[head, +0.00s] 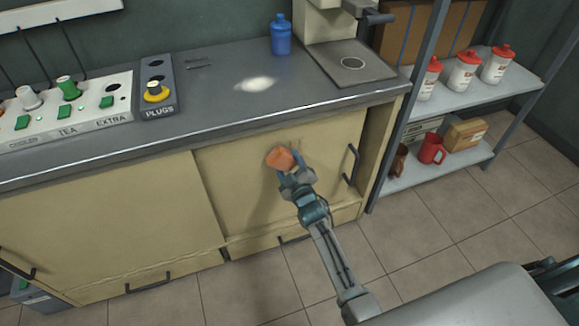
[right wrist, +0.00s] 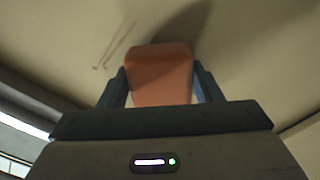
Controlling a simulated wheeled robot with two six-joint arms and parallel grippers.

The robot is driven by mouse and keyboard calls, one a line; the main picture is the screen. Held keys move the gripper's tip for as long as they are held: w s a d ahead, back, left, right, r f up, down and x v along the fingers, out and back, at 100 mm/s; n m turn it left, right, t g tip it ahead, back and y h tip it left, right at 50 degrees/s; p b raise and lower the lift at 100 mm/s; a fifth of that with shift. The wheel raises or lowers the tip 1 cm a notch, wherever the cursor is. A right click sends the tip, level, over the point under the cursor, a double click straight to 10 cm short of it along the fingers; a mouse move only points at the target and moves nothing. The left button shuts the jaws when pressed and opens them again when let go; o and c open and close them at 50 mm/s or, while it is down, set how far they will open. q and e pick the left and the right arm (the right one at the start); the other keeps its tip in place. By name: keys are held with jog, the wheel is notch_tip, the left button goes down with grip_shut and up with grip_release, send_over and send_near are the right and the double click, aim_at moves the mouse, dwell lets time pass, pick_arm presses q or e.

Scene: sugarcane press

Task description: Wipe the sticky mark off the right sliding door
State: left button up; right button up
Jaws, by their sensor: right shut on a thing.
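The right sliding door (head: 235,200) is the cream panel under the counter, with a black handle (head: 351,163) at its right edge. My right gripper (head: 285,170) is shut on an orange block, seemingly a sponge (head: 279,158), in front of the door's upper part. The sponge fills the space between the fingers in the right wrist view (right wrist: 160,72). Thin brownish streaks, the sticky mark (right wrist: 115,45), show on the door left of the sponge there. I cannot tell whether the sponge touches the door. My left gripper is out of view.
The steel counter (head: 215,100) overhangs the doors. It bears a blue bottle (head: 281,36), a switch panel (head: 65,112) and a machine with a plate (head: 350,62). A metal shelf (head: 440,168) with jars and a red mug (head: 432,149) stands at the right. Tiled floor is clear in front.

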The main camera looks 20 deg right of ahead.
jog(key=shift+w, duration=0.5)
jog(key=shift+d, duration=0.1)
